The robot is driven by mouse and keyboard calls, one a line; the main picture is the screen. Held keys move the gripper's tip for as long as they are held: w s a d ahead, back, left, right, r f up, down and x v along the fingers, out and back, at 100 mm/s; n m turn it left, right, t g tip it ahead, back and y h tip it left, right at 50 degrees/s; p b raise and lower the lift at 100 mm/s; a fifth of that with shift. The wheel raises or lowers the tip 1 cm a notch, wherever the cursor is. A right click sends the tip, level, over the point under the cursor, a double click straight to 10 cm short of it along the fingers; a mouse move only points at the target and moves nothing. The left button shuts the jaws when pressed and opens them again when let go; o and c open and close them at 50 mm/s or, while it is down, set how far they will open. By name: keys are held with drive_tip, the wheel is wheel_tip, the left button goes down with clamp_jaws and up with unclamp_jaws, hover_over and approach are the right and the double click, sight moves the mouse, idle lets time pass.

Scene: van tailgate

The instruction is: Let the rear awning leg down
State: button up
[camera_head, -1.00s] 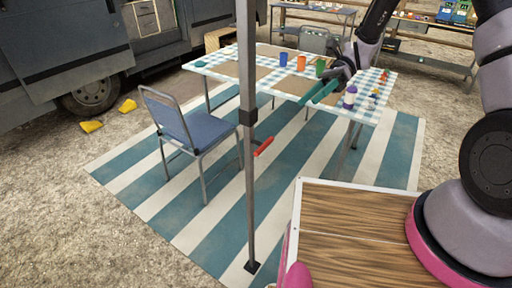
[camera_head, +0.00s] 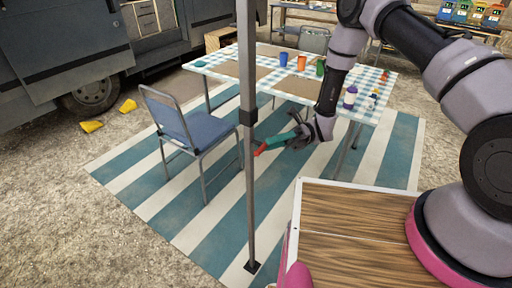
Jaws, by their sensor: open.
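The awning leg (camera_head: 250,200) is a grey upright pole in front of me, running from the top edge of the head view down to a dark foot (camera_head: 253,266) on the striped mat. A dark collar (camera_head: 248,117) sits partway up it. A red lever (camera_head: 259,151) sticks out to the right of the pole below the collar; its outer part is mostly hidden by my gripper. My gripper (camera_head: 268,145) has teal fingers and is open, pointing left with its tips at the lever. I cannot tell whether the fingers are around the lever or only in front of it.
A blue chair (camera_head: 190,130) stands left of the pole. A table with a checked cloth (camera_head: 225,62) holding cups and bottles stands behind. A wood-topped surface (camera_head: 350,230) lies at front right. The van (camera_head: 60,45) is at left, with yellow chocks (camera_head: 92,126) on the gravel.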

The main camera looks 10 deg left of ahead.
sight(261, 145)
drive_tip(key=x, duration=0.5)
clamp_jaws()
drive_tip(key=shift+w+r, duration=0.15)
idle(1.3)
